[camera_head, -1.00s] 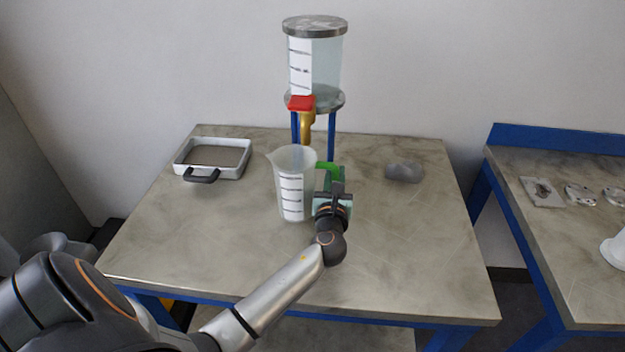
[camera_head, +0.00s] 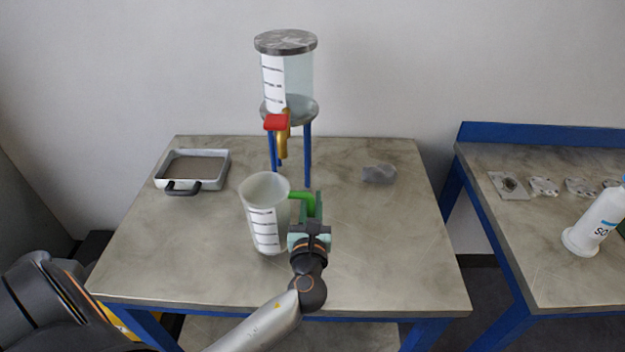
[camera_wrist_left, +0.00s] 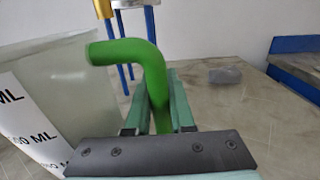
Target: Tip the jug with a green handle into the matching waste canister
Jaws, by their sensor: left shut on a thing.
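The jug (camera_head: 262,215) is a translucent white measuring vessel with printed marks and a green handle (camera_head: 303,196). It is near the middle of the table in the head view, close to upright. My left gripper (camera_head: 312,215) is shut on the green handle at the jug's right side. In the left wrist view the green handle (camera_wrist_left: 155,85) runs between the jaws, and the jug (camera_wrist_left: 45,95) fills the left edge. Whether the jug's base touches the table is unclear. No waste canister can be made out, and my right gripper is not in view.
A tank (camera_head: 288,80) with a red-handled tap (camera_head: 276,122) stands on blue legs behind the jug. A grey tray (camera_head: 192,168) lies at the left and a grey lump (camera_head: 379,174) at the right. A second table on the right holds a white bottle (camera_head: 595,225) and metal flanges (camera_head: 543,186).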

